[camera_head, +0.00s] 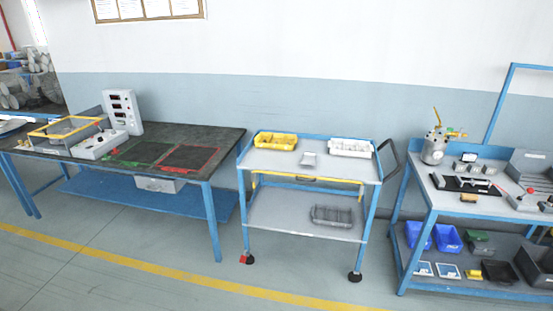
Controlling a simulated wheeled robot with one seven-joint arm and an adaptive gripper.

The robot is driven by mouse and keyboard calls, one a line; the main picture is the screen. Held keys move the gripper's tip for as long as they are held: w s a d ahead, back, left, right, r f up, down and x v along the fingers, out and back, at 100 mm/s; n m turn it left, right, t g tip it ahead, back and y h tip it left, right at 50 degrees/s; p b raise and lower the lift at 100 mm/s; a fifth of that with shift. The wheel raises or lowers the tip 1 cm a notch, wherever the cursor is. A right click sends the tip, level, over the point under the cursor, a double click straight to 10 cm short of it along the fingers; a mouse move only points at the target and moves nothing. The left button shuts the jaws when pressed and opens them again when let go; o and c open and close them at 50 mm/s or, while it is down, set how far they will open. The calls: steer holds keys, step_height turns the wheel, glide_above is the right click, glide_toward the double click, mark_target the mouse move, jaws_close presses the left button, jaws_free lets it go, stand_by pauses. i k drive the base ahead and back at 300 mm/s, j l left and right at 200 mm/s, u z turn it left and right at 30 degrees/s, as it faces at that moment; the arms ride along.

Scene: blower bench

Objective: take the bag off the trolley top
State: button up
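The trolley (270,165) stands in the middle of the view, with a blue frame and a light grey top. My gripper is not in view.
A dark-topped bench (225,137) stands left, a loaded blue bench (428,196) right. Floor in front is clear.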

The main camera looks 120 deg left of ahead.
mark_target(309, 158)
steer(key=u, duration=3.65)
steer(key=i+j, duration=0.1)
steer(key=i, duration=0.9)
steer(key=i+j, duration=0.1)
steer(key=i, duration=0.9)
steer(key=i+j+z, duration=0.1)
steer(key=i, duration=0.9)
